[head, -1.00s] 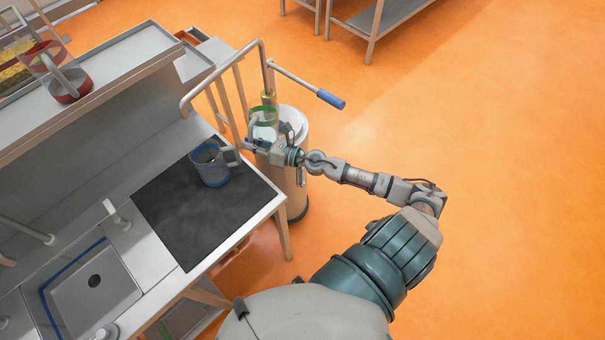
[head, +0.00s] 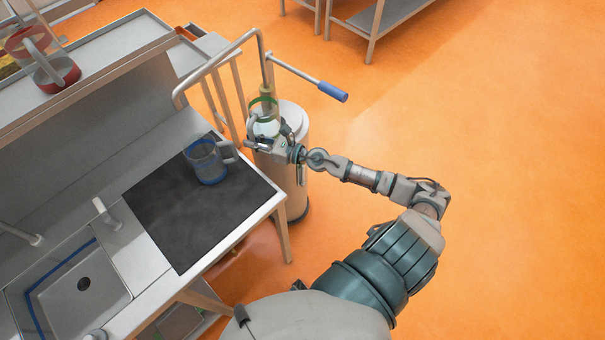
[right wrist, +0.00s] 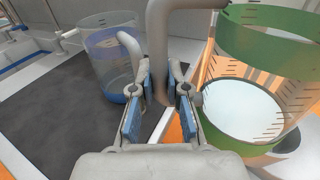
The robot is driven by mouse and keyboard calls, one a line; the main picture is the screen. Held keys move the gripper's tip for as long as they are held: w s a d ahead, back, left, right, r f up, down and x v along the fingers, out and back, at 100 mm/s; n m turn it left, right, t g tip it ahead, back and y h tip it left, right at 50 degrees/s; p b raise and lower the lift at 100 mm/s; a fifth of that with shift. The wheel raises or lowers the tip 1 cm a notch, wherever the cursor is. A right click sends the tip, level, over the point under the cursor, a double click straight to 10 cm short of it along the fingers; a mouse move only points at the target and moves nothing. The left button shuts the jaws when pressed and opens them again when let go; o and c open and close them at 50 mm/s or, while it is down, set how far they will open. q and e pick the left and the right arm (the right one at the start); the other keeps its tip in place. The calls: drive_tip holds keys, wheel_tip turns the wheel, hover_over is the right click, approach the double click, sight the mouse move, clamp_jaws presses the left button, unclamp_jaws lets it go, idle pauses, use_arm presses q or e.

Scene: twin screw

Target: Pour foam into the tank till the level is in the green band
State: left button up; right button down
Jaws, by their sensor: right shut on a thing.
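My right gripper (head: 258,143) is shut on the grey handle (right wrist: 165,60) of a clear jug with green bands (head: 264,112). The jug is upright beside the bench, in front of a pump-like cylinder. In the right wrist view the green-banded jug (right wrist: 270,45) fills the right side and shows dark scale marks. Its lower inside looks white; I cannot tell whether that is foam. A clear container with yellow in it (head: 7,68) is cut off at the upper left; I cannot tell whether it is the tank. My left gripper is not in view.
A blue-banded jug (head: 207,163) stands on a black mat (head: 190,225) on the bench. A red-banded jug (head: 58,74) stands on the raised shelf. A metal rail (head: 215,62) and a blue-ended lever (head: 332,91) rise near the cylinder (head: 293,190). Orange floor is clear at right.

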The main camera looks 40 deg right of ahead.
sight(252, 135)
drive_tip(key=shift+r, duration=0.15)
idle(0.3)
wheel_tip(252, 135, up, 3)
drive_tip(key=p, duration=0.3)
